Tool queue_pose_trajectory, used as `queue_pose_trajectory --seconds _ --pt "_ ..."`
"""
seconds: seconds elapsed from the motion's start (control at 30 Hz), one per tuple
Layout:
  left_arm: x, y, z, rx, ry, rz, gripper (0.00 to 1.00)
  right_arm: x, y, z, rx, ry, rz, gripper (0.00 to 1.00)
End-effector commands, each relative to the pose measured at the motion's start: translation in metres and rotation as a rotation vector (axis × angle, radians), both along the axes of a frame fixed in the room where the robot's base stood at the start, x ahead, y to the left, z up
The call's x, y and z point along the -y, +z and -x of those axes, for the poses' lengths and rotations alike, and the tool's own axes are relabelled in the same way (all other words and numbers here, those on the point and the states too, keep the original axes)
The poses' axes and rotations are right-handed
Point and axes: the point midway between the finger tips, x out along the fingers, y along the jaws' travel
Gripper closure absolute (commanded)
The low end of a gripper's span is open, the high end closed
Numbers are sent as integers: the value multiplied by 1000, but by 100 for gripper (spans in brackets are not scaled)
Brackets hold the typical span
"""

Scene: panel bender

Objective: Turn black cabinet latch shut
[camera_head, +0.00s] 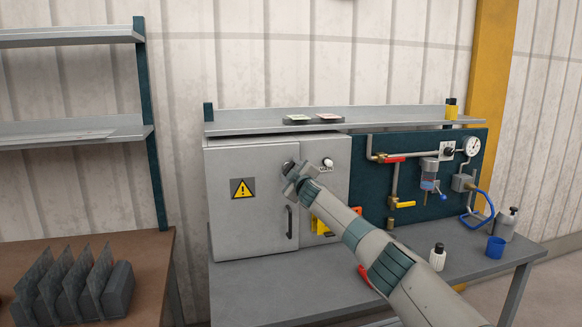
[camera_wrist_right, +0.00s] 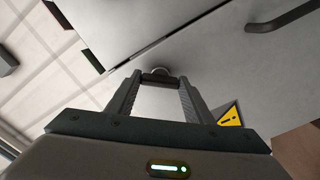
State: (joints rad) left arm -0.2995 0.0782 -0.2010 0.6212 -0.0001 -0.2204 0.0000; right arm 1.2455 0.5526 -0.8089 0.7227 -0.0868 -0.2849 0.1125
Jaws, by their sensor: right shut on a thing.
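The grey cabinet (camera_head: 225,225) stands on the bench; its door carries a yellow warning sign (camera_head: 242,189) and a dark bar handle (camera_head: 289,221). The black latch (camera_head: 288,165) is near the door's upper right edge, mostly covered by my right gripper (camera_head: 296,177). In the right wrist view, the latch (camera_wrist_right: 160,77) is a short dark bar on a round base, between the fingertips of my right gripper (camera_wrist_right: 160,84). The gripper is shut on it. The door looks flush or nearly so with its frame. My left gripper is out of view.
A knob switch (camera_head: 327,162) is just right of the latch. A teal panel with valves and a gauge (camera_head: 472,145) stands further right. A shelf (camera_head: 380,115) runs above.

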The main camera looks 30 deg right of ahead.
Motion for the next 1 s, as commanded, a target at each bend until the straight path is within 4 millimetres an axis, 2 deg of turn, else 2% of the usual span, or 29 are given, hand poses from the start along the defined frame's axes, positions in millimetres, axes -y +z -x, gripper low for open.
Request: queue_pose_trajectory --seconds 0.1,0.6,1.0 --pt "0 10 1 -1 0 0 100 -1 2 0 -25 1 108 76" --pt "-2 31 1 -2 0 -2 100 0 1 0 -124 2 529 76" --pt "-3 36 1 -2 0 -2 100 -1 -1 0 -155 3 664 76"
